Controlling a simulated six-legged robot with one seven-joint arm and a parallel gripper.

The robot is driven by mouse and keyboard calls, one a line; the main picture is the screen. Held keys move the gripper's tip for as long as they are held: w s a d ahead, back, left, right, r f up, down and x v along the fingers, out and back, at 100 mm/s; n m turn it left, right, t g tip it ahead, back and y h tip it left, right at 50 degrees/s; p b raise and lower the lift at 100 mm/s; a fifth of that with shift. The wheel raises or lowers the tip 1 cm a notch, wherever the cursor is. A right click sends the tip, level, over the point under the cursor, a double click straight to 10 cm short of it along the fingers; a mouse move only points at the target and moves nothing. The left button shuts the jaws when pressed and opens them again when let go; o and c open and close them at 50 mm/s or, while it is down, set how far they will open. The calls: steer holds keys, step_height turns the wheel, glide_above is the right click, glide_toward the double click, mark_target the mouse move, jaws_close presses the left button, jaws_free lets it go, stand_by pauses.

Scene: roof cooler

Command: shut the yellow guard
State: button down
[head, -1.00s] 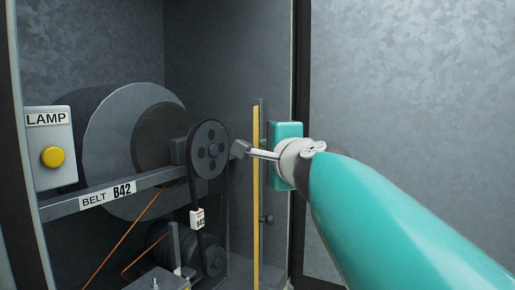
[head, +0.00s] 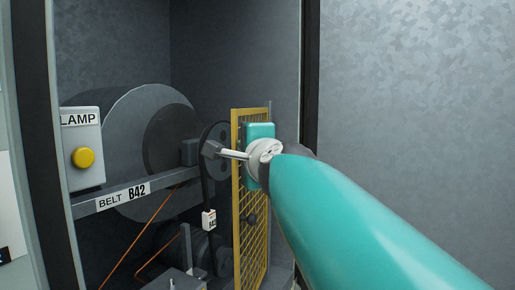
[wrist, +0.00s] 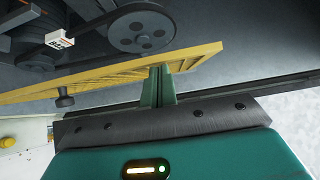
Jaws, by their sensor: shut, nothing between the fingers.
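The yellow guard (head: 237,215), a mesh panel in a yellow frame, stands open inside the cabinet at a steep angle, to the right of the pulleys. A dark knob (head: 250,219) is on its near face. In the wrist view the guard's yellow frame (wrist: 110,76) crosses the picture, with the knob (wrist: 65,99) at left. My gripper (wrist: 160,70) is shut and empty, its green fingertips at the guard; whether they touch it I cannot tell. In the head view my teal hand covers part of the guard and hides the fingers.
A large grey drum (head: 130,115), a dark pulley (wrist: 140,30) and a belt tag (head: 209,220) lie left of the guard. A bar labelled BELT B42 (head: 120,195) crosses in front. The lamp box (head: 84,130) has a yellow button. A plain wall (head: 420,90) is at right.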

steer(key=shift+w+a, duration=0.25)
steer(key=shift+a, duration=0.55)
steer(key=shift+w+a, duration=0.2)
steer(key=shift+a, duration=0.65)
steer(key=shift+w+a, duration=0.25)
steer(key=shift+a, duration=0.55)
